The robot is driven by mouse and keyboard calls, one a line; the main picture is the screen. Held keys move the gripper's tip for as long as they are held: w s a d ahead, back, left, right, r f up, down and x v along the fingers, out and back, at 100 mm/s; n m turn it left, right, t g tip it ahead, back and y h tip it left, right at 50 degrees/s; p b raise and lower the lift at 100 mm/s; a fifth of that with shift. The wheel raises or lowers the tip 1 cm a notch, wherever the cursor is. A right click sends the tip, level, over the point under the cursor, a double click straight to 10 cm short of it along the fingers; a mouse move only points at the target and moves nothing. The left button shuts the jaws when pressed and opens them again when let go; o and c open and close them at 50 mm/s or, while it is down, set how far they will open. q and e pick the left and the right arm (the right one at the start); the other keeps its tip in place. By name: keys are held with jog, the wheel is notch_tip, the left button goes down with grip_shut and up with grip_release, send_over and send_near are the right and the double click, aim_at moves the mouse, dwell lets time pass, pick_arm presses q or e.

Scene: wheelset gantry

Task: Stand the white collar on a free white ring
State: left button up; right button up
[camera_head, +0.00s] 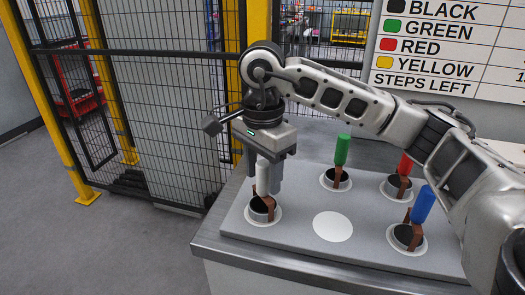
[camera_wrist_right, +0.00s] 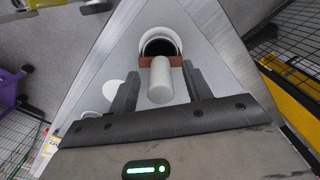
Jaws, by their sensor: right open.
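The white collar is a dark metal ring (camera_head: 261,209) with a brown bracket and an upright white handle (camera_head: 263,178). It stands on a white ring at the left of the grey plate. In the right wrist view its handle (camera_wrist_right: 160,83) stands between the fingers. My right gripper (camera_head: 265,183) points down over it with its fingers open on either side of the handle, with a gap visible on both sides. A free white ring (camera_head: 333,226) lies flat and empty to the right of the collar. My left gripper is not in view.
Collars with green (camera_head: 342,150), red (camera_head: 405,164) and blue (camera_head: 423,204) handles stand on other rings of the grey plate (camera_head: 297,246). My right arm passes above them. A mesh fence (camera_head: 165,100) stands behind, and a sign board (camera_head: 450,45) at the back right.

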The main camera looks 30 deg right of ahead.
pick_arm(q)
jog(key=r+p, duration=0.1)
jog(key=p, duration=0.1)
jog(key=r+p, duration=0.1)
jog(key=p, duration=0.1)
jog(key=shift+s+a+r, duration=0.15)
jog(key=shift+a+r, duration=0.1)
pick_arm(e)
notch_tip(320, 180, up, 16)
dwell(0.5)
